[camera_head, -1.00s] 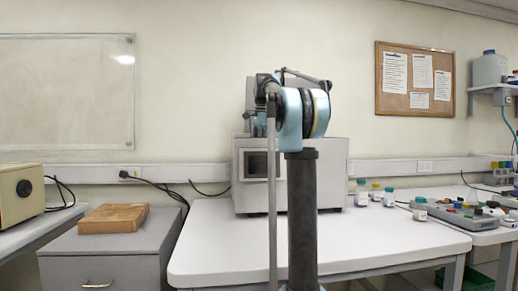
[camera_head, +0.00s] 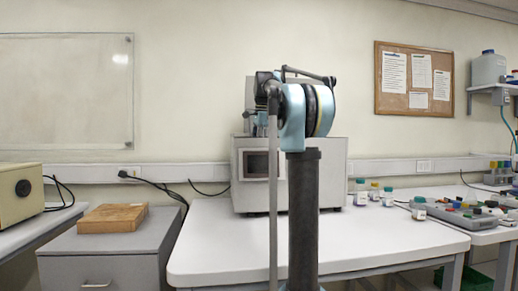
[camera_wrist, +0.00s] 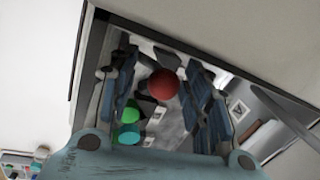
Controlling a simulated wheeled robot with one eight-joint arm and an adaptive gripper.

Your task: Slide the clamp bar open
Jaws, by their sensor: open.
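In the wrist view my gripper (camera_wrist: 162,76) is open, its dark blue fingers left and right of a round red knob (camera_wrist: 164,84). I cannot tell whether either finger touches the knob. A clamp bar cannot be clearly made out; grey and dark metal parts lie around the knob. A bright green piece (camera_wrist: 129,114) and a teal one (camera_wrist: 130,136) show beside the left finger. In the head view the grey testing machine (camera_head: 334,175) stands on the white table, and my arm hides its middle, the knob and most of my gripper.
The white table (camera_head: 215,240) is clear in front of the machine. Small bottles (camera_head: 374,192) stand to the machine's right, with a device with coloured knobs (camera_head: 452,214) farther right.

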